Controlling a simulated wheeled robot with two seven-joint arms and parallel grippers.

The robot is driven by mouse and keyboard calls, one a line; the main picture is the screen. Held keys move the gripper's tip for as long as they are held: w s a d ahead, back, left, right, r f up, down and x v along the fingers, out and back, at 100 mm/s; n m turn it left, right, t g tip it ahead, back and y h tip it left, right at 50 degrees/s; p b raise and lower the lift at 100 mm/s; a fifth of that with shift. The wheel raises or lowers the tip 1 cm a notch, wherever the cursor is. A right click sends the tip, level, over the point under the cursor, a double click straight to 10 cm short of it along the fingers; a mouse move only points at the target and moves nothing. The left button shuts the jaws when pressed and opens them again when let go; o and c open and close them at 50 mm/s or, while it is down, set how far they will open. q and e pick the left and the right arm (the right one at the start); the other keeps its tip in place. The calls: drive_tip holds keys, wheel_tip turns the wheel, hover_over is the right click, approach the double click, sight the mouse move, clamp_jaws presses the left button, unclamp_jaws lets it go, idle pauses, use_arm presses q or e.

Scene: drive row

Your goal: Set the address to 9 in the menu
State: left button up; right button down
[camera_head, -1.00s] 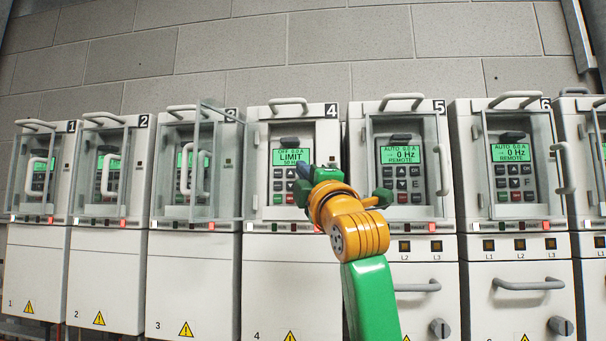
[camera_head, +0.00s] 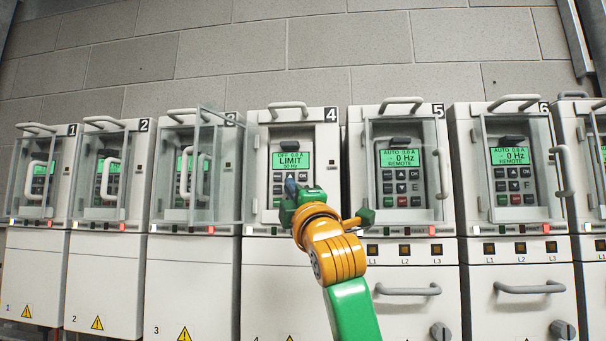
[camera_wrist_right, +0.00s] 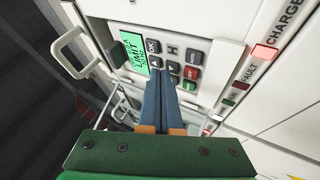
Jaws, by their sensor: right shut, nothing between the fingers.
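Drive 4's display (camera_head: 291,159) is lit green and reads "OFF 0.0 A", "LIMIT", "50 Hz". It also shows, turned sideways, in the right wrist view (camera_wrist_right: 134,53). Below it is the keypad (camera_head: 277,188), with OK, arrow, red and green keys; my gripper hides part of it. In the wrist view the keypad (camera_wrist_right: 172,66) lies around the fingertips. My right gripper (camera_head: 291,184) is shut and empty, its blue fingers (camera_wrist_right: 160,76) pointing at the keys near the arrows. I cannot tell whether the tips touch a key. My left gripper is not in view.
Drive 4's front is uncovered. Drive 5 (camera_head: 401,158) and drive 6 (camera_head: 510,156) stand to the right, with clear covers and handles. Drive 3's clear cover (camera_head: 207,165) stands out on the left. A handle (camera_head: 288,106) sticks out above drive 4's display.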

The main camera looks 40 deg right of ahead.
drive_tip(key=shift+w+d+p, duration=0.25)
drive_tip(key=shift+w+p, duration=0.05)
drive_tip(key=shift+p, duration=0.1)
idle(0.6)
idle(0.3)
drive_tip(key=shift+s+a+b, duration=0.45)
drive_tip(key=shift+a, duration=0.2)
drive_tip(key=shift+w+d+p, duration=0.1)
drive_tip(key=shift+p, duration=0.2)
drive_tip(key=shift+w+d, duration=0.2)
